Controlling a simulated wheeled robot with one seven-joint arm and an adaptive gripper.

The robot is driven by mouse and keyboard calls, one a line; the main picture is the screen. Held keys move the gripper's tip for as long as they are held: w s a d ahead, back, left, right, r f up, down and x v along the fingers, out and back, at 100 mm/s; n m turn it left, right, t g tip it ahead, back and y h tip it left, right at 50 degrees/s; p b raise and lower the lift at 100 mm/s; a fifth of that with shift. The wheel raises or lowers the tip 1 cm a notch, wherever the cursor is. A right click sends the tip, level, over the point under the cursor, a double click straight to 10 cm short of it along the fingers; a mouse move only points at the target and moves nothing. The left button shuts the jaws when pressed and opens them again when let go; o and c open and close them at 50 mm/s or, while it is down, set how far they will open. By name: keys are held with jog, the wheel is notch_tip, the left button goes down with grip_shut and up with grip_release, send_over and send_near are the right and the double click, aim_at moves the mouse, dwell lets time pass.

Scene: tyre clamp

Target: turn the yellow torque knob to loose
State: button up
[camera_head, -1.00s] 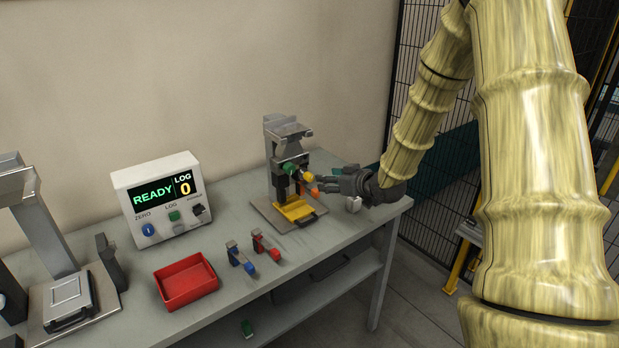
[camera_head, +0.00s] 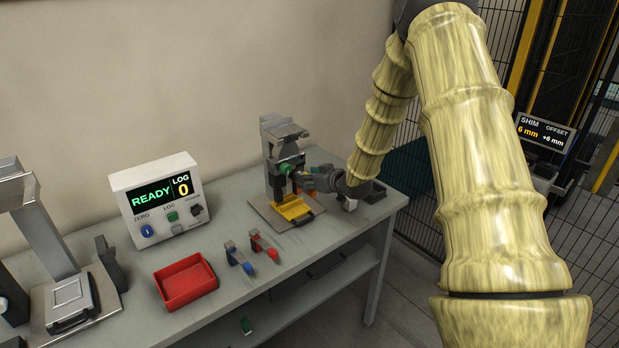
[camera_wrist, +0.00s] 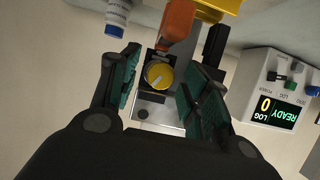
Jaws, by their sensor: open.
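The yellow torque knob (camera_wrist: 158,75) shows in the wrist view as a round dial with a pale pointer line, on a dark mount. My gripper (camera_wrist: 162,78) is open, with one green-padded finger on each side of the knob. I cannot tell whether either finger touches it. In the head view my gripper (camera_head: 318,180) is at the right side of the grey clamp fixture (camera_head: 277,140) and mostly hides the knob. An orange part (camera_wrist: 177,22) is just beyond the knob in the wrist view.
A yellow plate (camera_head: 293,209) is at the fixture's foot. A white-and-blue tube (camera_wrist: 117,17) is near the left finger.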

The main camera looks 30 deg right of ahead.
jog(key=c, duration=1)
jog(key=shift+c, duration=0.2)
jog(key=shift+f+b, duration=0.15)
jog(key=shift+b, duration=0.35)
jog(key=n+h+b, duration=0.1)
jog(key=b, duration=0.2)
jog(key=shift+a+f+n, duration=0.15)
jog(key=shift+n, duration=0.25)
jog(key=n+h+b, duration=0.1)
jog(key=b, duration=0.2)
jog(key=shift+n+t+h, duration=0.3)
jog(key=shift+n, duration=0.1)
jog(key=shift+r, duration=0.2)
jog(key=o, duration=1)
